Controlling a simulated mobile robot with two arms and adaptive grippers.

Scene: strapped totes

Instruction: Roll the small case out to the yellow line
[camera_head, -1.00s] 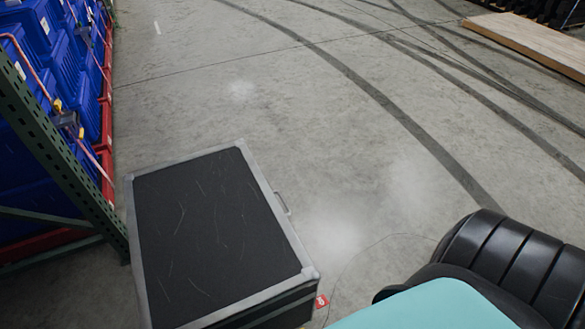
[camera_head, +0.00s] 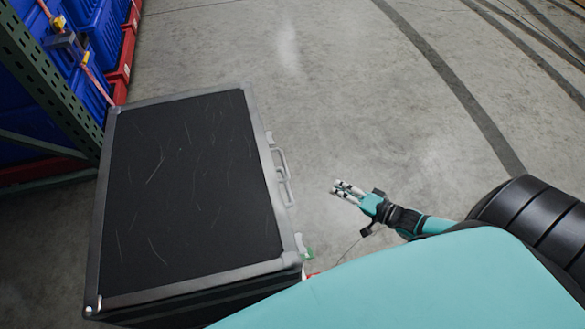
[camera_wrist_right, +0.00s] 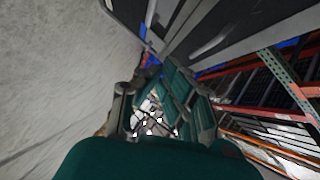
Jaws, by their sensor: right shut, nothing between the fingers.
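The case (camera_head: 190,190) has a scratched black top and grey metal edging and stands on the floor at the left of the head view. A metal handle (camera_head: 281,176) is on its right side. My right gripper (camera_head: 340,190) is shut and empty, to the right of the handle, with a gap between them. In the right wrist view, the gripper's fingers (camera_wrist_right: 155,112) point away from the camera and a side of the case (camera_wrist_right: 215,35) shows at the top. My left gripper is not in view. I see no yellow line in these frames.
A green rack post (camera_head: 50,85) with blue bins (camera_head: 100,40) and red bins (camera_head: 122,60) stands close to the case's left. The grey concrete floor (camera_head: 330,90) is open beyond and to the right of the case, with dark tyre marks.

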